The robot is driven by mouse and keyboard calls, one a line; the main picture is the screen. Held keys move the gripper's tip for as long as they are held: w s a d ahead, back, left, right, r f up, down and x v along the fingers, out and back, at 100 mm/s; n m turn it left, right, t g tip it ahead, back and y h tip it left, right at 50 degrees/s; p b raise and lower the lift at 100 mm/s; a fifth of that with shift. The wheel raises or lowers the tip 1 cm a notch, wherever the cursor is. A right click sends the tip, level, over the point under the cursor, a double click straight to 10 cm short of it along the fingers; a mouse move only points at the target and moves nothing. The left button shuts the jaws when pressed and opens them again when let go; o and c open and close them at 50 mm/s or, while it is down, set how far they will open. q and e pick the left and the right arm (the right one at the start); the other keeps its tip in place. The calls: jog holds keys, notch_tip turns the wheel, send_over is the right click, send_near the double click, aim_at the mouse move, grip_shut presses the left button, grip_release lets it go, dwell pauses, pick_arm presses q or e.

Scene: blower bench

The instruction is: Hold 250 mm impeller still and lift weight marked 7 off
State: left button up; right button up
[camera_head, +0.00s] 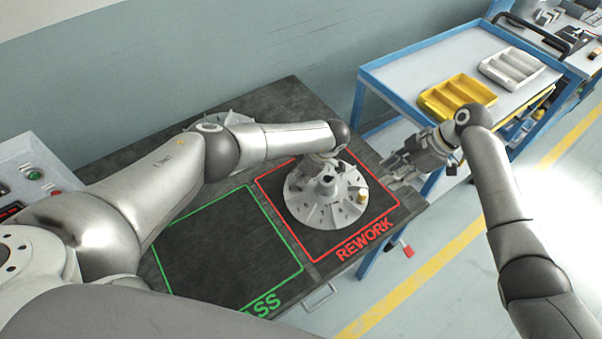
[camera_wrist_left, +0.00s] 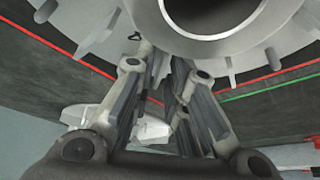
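The grey finned impeller (camera_head: 310,206) lies flat inside the red REWORK square, with a dark hub at its centre. Its hub ring and fins also fill the top of the left wrist view (camera_wrist_left: 283,30). A small yellowish weight (camera_head: 362,195) sits near its right rim; no number is legible. My left gripper (camera_head: 322,166) is over the impeller's far side. In the wrist view its fingers (camera_wrist_left: 165,70) show a gap and reach towards the fins; contact is unclear. My right gripper (camera_head: 388,172) appears open and empty, right of the impeller near the bench edge.
The dark bench (camera_head: 300,100) also carries an empty green-outlined square (camera_head: 220,240) left of the impeller. Another finned part (camera_head: 222,119) is partly hidden behind my left arm. A blue trolley (camera_head: 400,78) with a yellow tray (camera_head: 457,97) and a white tray (camera_head: 512,67) stands right.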

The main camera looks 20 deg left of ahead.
dwell(0.3)
jog(key=shift+f+b, duration=0.25)
jog(key=shift+b, duration=0.05)
jog(key=shift+c, duration=0.2)
dwell(1.1)
